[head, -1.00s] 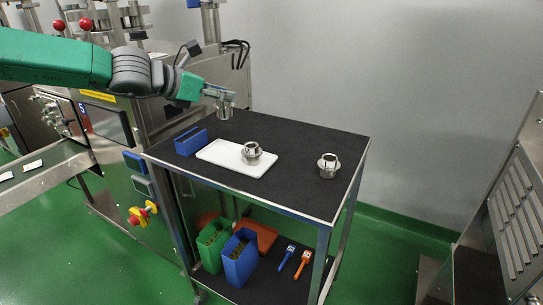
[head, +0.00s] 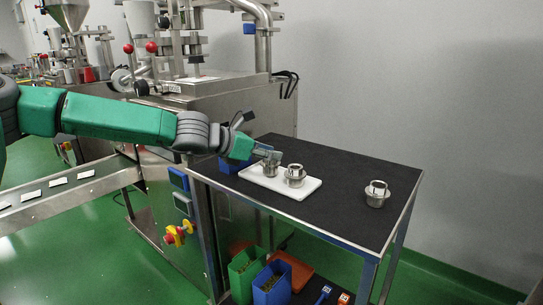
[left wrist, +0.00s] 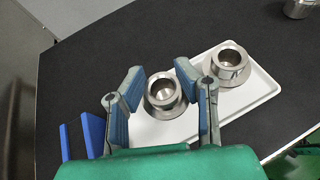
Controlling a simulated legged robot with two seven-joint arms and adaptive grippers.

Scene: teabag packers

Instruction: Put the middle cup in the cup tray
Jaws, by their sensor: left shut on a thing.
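My left gripper (head: 266,154) is shut on a metal cup (head: 270,169) over the left part of the white tray (head: 308,189). In the left wrist view the cup (left wrist: 163,94) sits between the two blue-padded fingers (left wrist: 163,85). It is upright, and I cannot tell whether its base touches the tray (left wrist: 262,88). A second metal cup (head: 295,175) stands on the tray, just right of the held one; it also shows in the left wrist view (left wrist: 229,62). A third cup (head: 377,193) stands on the black table top to the right. My right gripper is not in view.
A blue holder (head: 234,164) stands at the tray's left end, close to my gripper. The black table top (head: 340,170) is clear between the tray and the third cup. Green (head: 244,268) and blue (head: 272,284) bins are on the lower shelf.

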